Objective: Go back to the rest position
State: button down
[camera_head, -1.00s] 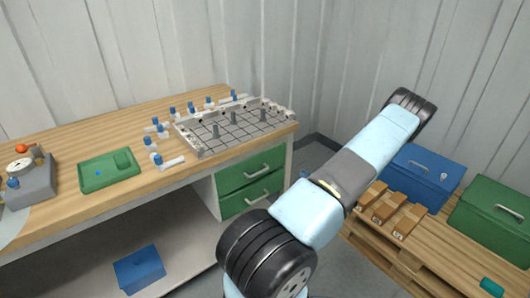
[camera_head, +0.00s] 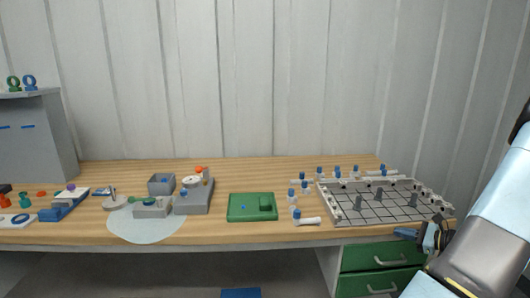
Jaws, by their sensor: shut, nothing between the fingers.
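My arm comes in from the right edge, light blue and grey. My gripper (camera_head: 422,236) shows small and dark with blue parts at the front right corner of the bench, just in front of the grey grid tray (camera_head: 345,212). It is shut, and I see nothing held in it. The fingertips are small and partly lost against the drawers behind.
The wooden bench (camera_head: 260,233) holds several blue-capped vessels (camera_head: 338,171), a green tray (camera_head: 251,207), a grey device (camera_head: 193,196) and a grey box (camera_head: 161,184). A grey cabinet (camera_head: 35,140) stands at the left. Green drawers (camera_head: 385,256) are under the bench's right part.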

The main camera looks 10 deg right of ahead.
jog(key=a+r+n+g, duration=0.5)
jog(key=a+r+n, duration=0.3)
jog(key=a, duration=0.5)
jog(key=a+r+n+g, duration=0.5)
jog(key=a+r, duration=0.5)
jog(key=a, duration=0.3)
jog(key=s+a+r+n+t+h, duration=0.1)
jog(key=s+a+r+n+h, duration=0.3)
jog(key=s+a+r+n, duration=0.2)
jog(key=s+a+r+n+t+h, duration=0.1)
jog(key=s+a+r+n+h, duration=0.3)
jog(key=s, duration=0.7)
jog(key=shift+s+a+r+n+t, duration=0.25)
jog(key=shift+a+r+n+t, duration=0.15)
jog(key=shift+a+r+n, duration=0.95)
jog(key=shift+a+r+m, duration=0.2)
jog(key=shift+a+m, duration=0.05)
